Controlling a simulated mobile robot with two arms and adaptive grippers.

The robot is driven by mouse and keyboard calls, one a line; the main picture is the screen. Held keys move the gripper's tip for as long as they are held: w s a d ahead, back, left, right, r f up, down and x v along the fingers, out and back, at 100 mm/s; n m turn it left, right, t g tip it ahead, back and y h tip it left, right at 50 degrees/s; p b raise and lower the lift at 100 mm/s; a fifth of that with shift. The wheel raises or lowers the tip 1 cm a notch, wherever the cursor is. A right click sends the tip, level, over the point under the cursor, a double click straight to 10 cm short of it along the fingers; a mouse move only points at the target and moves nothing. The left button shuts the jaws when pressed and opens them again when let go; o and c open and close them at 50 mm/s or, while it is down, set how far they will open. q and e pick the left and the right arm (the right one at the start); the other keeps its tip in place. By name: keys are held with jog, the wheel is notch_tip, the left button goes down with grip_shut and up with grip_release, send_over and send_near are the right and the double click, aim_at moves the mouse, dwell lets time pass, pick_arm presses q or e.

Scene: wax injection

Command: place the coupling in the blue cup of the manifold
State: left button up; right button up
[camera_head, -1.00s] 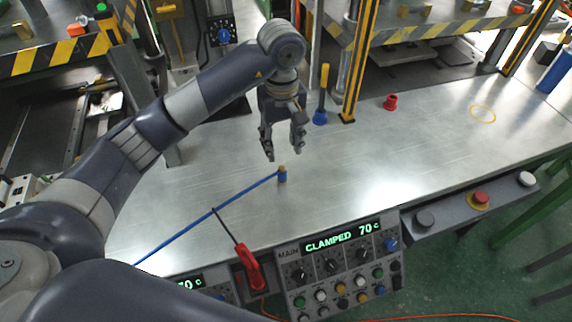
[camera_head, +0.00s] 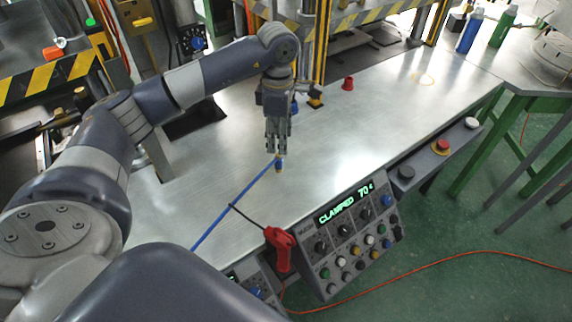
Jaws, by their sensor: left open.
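The coupling (camera_head: 279,165) is a small blue and brass piece standing on the metal table at the end of a blue hose (camera_head: 234,204). My left gripper (camera_head: 277,151) points down just above the coupling, its fingers apart. I cannot tell whether the fingertips overlap the coupling in height. A small blue piece (camera_head: 295,107), perhaps the blue cup, sits behind the gripper at the foot of a post and is partly hidden by it. I cannot make out the manifold as such. My right gripper is out of view.
A red cup (camera_head: 348,84) stands farther back on the table. A control box (camera_head: 352,235) reading CLAMPED 70 and a red-handled tool (camera_head: 280,248) are at the front edge. Striped posts (camera_head: 320,60) rise behind. The table's right part is clear.

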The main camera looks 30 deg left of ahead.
aim_at(278, 158)
pick_arm(q)
notch_tip(278, 158, down, 4)
jog(key=shift+w+r+p, duration=0.15)
jog(key=shift+p, duration=0.15)
jog(key=f, duration=0.1)
jog(key=f+p, duration=0.1)
jog(key=f, duration=0.1)
jog(key=f+p, duration=0.1)
jog(key=shift+a+f, duration=0.3)
jog(key=shift+f, duration=0.35)
jog(key=shift+c, duration=0.6)
jog(key=c, duration=0.9)
grip_shut()
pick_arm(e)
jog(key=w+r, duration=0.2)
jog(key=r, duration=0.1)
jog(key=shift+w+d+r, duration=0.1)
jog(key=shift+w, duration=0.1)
